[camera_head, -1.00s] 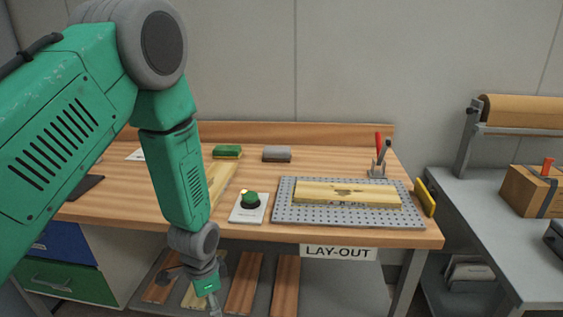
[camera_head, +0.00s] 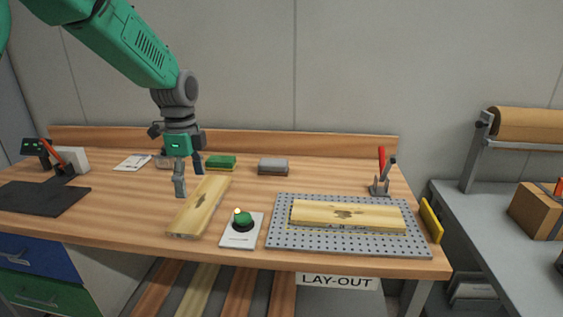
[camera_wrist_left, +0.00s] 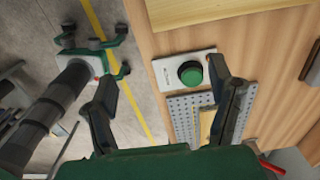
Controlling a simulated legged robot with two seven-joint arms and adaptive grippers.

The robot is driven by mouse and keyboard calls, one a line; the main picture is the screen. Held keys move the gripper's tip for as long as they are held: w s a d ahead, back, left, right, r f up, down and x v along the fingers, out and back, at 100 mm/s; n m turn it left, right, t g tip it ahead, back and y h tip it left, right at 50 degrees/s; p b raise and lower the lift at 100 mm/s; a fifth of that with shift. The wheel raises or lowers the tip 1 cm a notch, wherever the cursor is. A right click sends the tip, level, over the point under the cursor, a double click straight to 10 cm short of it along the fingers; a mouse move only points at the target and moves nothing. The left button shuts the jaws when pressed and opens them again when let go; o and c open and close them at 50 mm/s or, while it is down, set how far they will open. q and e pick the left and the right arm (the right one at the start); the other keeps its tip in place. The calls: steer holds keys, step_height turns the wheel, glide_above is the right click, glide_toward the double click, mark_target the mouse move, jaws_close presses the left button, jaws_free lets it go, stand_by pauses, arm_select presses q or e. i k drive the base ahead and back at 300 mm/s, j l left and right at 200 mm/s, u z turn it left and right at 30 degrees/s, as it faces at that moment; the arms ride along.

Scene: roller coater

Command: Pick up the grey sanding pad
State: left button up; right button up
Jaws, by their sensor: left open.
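The grey sanding pad (camera_head: 273,167), a small grey block on a brown base, lies flat at the back middle of the bench. A green pad (camera_head: 221,162) of similar shape lies to its left. My left gripper (camera_head: 189,181) points down, open and empty, above the bench to the left of both pads and apart from the grey one. Its spread fingers also show in the left wrist view (camera_wrist_left: 166,100). My right gripper (camera_wrist_left: 95,52) shows only in the left wrist view, fingers spread, over the floor.
A pale board (camera_head: 200,207) lies below my left gripper. A green-button box (camera_head: 241,230) and a perforated plate (camera_head: 285,240) carrying another board (camera_head: 345,216) are at the front. A red-handled clamp (camera_head: 380,178) stands at the right. Bench between pads and plate is clear.

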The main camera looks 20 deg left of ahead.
mark_target(269, 167)
steer(key=i, duration=1.25)
